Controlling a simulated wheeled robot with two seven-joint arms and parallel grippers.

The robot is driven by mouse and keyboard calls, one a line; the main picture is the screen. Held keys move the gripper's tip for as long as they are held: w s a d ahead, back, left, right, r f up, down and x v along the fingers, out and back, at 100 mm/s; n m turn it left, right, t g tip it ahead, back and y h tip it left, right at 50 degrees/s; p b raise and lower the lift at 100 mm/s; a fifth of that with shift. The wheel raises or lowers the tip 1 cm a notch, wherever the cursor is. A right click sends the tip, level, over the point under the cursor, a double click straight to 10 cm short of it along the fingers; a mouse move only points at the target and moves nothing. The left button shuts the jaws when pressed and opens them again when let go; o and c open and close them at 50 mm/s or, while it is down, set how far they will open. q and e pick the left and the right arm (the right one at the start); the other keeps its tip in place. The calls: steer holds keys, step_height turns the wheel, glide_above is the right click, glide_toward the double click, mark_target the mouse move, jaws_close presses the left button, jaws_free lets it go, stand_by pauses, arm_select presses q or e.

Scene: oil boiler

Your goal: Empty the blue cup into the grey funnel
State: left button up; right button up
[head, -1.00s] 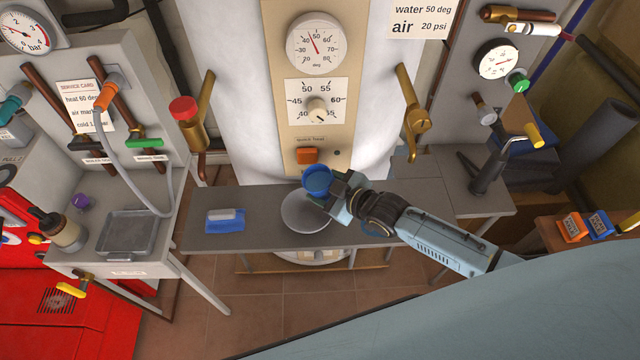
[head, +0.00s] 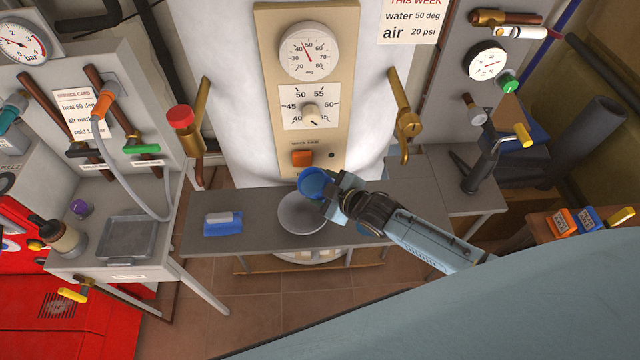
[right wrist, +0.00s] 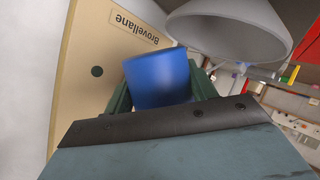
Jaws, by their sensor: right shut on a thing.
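The blue cup (head: 311,186) is up above the back edge of the grey funnel (head: 302,219), in front of the boiler panel. My right gripper (head: 331,190) is shut on the cup from the right. The cup looks tilted, and its contents cannot be made out. In the right wrist view the cup (right wrist: 158,78) sits between the fingers, and the funnel (right wrist: 228,32) shows beyond it, apart from it in the picture. The funnel's wide mouth faces up in the head view; its lower part is hidden. My left gripper is not in view.
The funnel is at the grey bench (head: 262,232). A blue and white block (head: 223,222) lies on the bench at left. The boiler panel (head: 304,130) with its orange switch (head: 302,158) stands close behind the cup. A grey tray (head: 127,235) is on the left table.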

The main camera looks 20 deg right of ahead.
steer(key=shift+r, duration=0.1)
stand_by(0.5)
steer(key=shift+d+n+h+p, duration=0.15)
steer(key=shift+n+h+p, duration=0.25)
steer(key=shift+n+h, duration=0.1)
steer(key=shift+d+n+h, duration=0.1)
steer(key=shift+n+h, duration=0.2)
steer(key=shift+n, duration=0.1)
stand_by(1.0)
steer(key=shift+n+t+h, duration=0.4)
steer(key=shift+n+h, duration=0.4)
steer(key=shift+n, duration=0.1)
stand_by(4.6)
